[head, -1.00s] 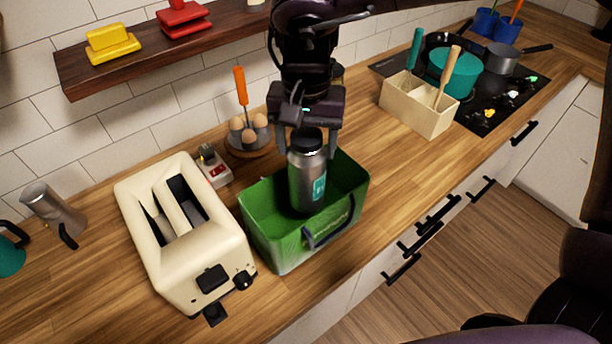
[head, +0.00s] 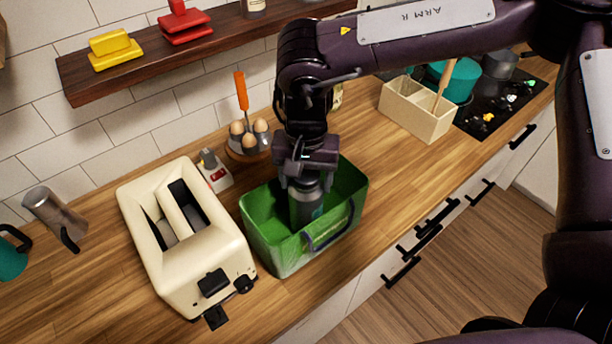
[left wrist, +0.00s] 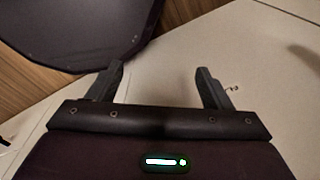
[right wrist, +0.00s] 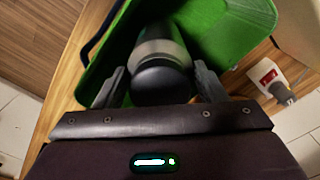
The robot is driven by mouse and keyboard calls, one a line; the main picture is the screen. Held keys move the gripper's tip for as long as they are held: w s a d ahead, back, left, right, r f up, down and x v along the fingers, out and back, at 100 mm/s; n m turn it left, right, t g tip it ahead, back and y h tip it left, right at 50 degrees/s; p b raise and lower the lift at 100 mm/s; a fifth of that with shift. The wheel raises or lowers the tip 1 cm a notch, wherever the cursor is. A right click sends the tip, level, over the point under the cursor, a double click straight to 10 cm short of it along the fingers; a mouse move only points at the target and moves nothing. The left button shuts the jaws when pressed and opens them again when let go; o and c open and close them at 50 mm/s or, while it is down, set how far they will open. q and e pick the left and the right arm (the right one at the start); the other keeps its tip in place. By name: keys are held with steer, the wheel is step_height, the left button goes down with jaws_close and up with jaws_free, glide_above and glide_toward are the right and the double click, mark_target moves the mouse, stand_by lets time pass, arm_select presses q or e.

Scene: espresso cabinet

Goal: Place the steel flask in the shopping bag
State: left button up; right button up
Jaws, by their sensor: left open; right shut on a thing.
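The green shopping bag (head: 270,239) stands open on the wooden counter, right of the toaster. The steel flask (head: 307,207) is upright inside the bag's opening, with its lower part hidden by the front wall. My right gripper (head: 306,180) is shut on the flask near its dark cap and points down into the bag. In the right wrist view the flask's cap (right wrist: 161,82) sits between the two fingers, with the green bag (right wrist: 242,28) around it. My left gripper (left wrist: 160,85) is open and empty, away from the bag, and shows only in the left wrist view.
A cream toaster (head: 228,248) stands close left of the bag. An egg holder (head: 247,143) and a small switch box (head: 215,173) are behind it. A wooden utensil box (head: 415,116) is to the right. A shelf (head: 215,42) runs along the wall.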

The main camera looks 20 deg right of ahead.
steer(key=o, duration=1.7)
steer(key=shift+f, duration=0.1)
steer(key=shift+c, duration=0.2)
step_height(320, 180, up, 12)
steer(key=shift+r+b, duration=0.2)
steer(key=shift+b, duration=0.15)
